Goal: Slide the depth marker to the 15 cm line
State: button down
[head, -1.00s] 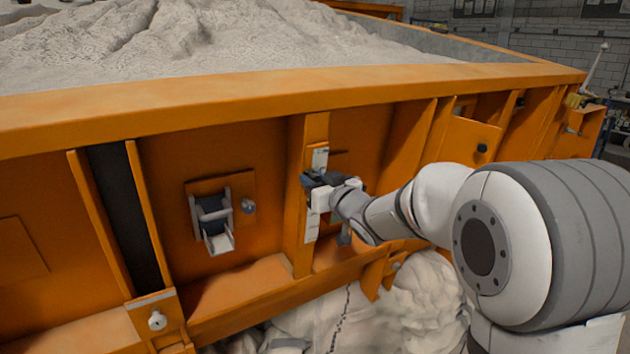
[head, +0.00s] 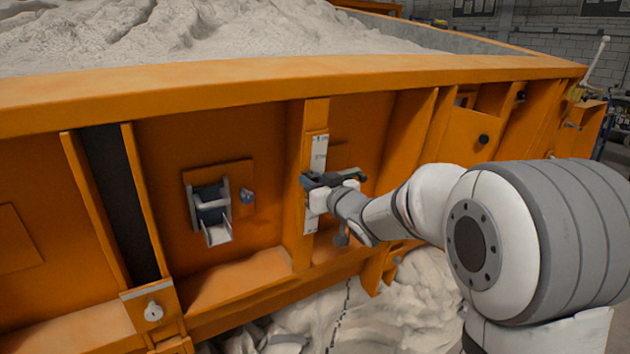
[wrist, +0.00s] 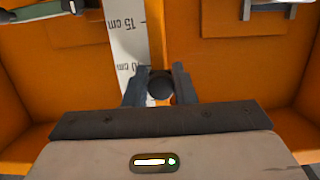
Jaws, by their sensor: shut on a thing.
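The white scale strip (head: 318,153) is fixed upright on an orange post of the sandbed's side wall. It also shows in the wrist view (wrist: 126,42), with printed labels 15 cm and 10 cm. The depth marker's round dark knob (wrist: 160,87) sits beside the 10 cm label, away from the 15 cm label. My gripper (wrist: 160,80) is shut on this knob, one finger on each side. In the head view my gripper (head: 312,181) is across the scale and hides the marker. The marker's pointing edge cannot be made out.
A metal latch (head: 212,212) is on the panel left of the scale. Orange ribs (head: 405,140) stand out on the right. The bed's rim (head: 250,85) runs above, with sand (head: 200,35) behind it. Pale bags (head: 420,290) lie below.

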jog(key=f+b, duration=0.1)
jog(key=f, duration=0.1)
jog(key=f+b, duration=0.1)
jog(key=f, duration=0.1)
jog(key=f+b, duration=0.1)
jog(key=shift+w+a+f+b, duration=0.3)
jog(key=shift+w+f+b, duration=0.05)
jog(key=shift+w+f, duration=0.05)
jog(key=c, duration=1.2)
grip_release()
jog(key=shift+c, duration=0.2)
jog(key=b+v, duration=0.1)
jog(key=v, duration=0.6)
jog(key=shift+s+d, duration=0.25)
jog(key=shift+s, duration=0.1)
